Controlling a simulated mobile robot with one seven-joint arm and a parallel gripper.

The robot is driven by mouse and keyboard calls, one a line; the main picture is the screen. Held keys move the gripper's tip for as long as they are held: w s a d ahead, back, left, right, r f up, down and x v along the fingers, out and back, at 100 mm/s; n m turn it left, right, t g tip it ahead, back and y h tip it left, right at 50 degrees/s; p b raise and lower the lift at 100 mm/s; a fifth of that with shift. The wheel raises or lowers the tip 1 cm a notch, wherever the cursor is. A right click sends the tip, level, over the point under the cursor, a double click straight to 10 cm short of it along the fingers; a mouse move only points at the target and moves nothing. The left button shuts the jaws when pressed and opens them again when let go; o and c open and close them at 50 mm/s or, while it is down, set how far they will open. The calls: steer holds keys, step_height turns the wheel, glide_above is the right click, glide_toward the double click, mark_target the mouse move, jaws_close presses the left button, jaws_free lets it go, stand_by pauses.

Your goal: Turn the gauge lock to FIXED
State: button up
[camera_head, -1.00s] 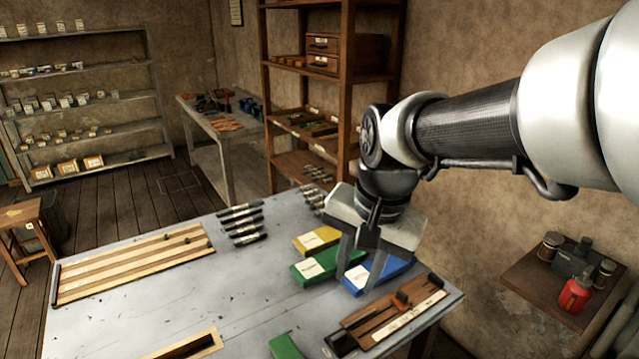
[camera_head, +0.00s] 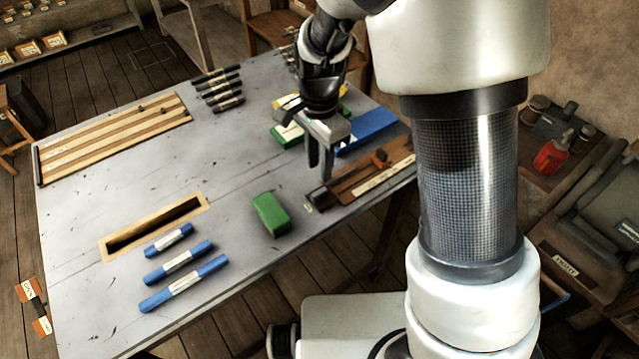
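I cannot tell for certain which part is the gauge lock. A brown wooden fixture (camera_head: 372,176) with a dark sliding piece (camera_head: 380,156) and a pale label strip lies at the table's right edge. The label is too small to read. At the far left edge of the view, a dark piece (camera_head: 34,306) sits between two orange labels (camera_head: 26,289), also unreadable. My gripper (camera_head: 320,172) points down near the left end of the wooden fixture, its two fingers slightly apart and nothing seen between them. Whether it touches the fixture is unclear.
A green block (camera_head: 270,214) lies left of the fixture, with a blue box (camera_head: 368,130) behind it. Several blue rods (camera_head: 180,262) lie beside a slotted wooden frame (camera_head: 153,228). The middle of the grey table (camera_head: 200,155) is clear. My arm hides part of the right side.

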mark_target(320, 192)
step_height(320, 192, down, 8)
steer(key=shift+f, duration=0.2)
jaws_close()
